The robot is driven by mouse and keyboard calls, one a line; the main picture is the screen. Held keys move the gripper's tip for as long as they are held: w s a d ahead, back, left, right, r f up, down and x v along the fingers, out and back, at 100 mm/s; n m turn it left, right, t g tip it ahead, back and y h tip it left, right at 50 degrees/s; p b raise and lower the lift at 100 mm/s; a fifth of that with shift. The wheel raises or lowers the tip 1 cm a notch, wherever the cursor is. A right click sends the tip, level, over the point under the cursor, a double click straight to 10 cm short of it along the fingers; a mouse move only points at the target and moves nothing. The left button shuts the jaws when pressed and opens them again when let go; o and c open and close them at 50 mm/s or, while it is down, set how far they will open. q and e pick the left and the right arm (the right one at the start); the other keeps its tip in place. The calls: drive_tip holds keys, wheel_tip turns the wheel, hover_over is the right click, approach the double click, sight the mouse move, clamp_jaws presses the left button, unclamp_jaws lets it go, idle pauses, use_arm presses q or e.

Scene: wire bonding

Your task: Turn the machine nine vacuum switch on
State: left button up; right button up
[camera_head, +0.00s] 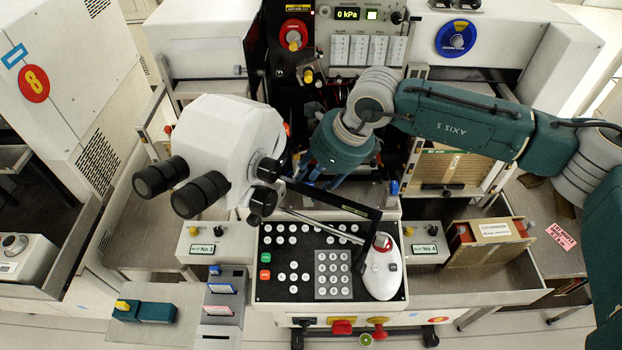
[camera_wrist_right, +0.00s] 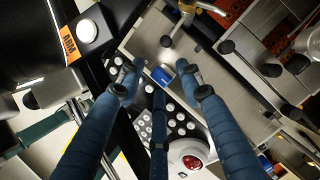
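The machine's upper panel (camera_head: 330,50) carries a display (camera_head: 347,14) reading 0 kPa, with a lit pale square (camera_head: 372,14) and a small dark knob or switch (camera_head: 397,17) to its right. I cannot tell which control is the vacuum switch. My right gripper (camera_head: 318,182) hangs below this panel, behind the microscope head, its fingers partly hidden. In the right wrist view the right gripper (camera_wrist_right: 162,68) has its blue fingers spread, with no held object visible. A small bright blue piece (camera_wrist_right: 162,76) shows between the fingertips; contact is unclear. My left gripper is not in view.
The white microscope (camera_head: 228,140) stands left of my right gripper. Below are a black keypad panel (camera_head: 278,285) and a white trackball unit with a red ball (camera_head: 382,268). A blue-capped control (camera_head: 394,188) stands to the right. A red emergency knob (camera_head: 293,35) is on the upper left.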

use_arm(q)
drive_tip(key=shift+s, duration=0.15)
use_arm(e)
drive_tip(key=c, duration=0.9)
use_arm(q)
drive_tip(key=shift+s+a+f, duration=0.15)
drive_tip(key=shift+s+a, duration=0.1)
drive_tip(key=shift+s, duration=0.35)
use_arm(e)
clamp_jaws()
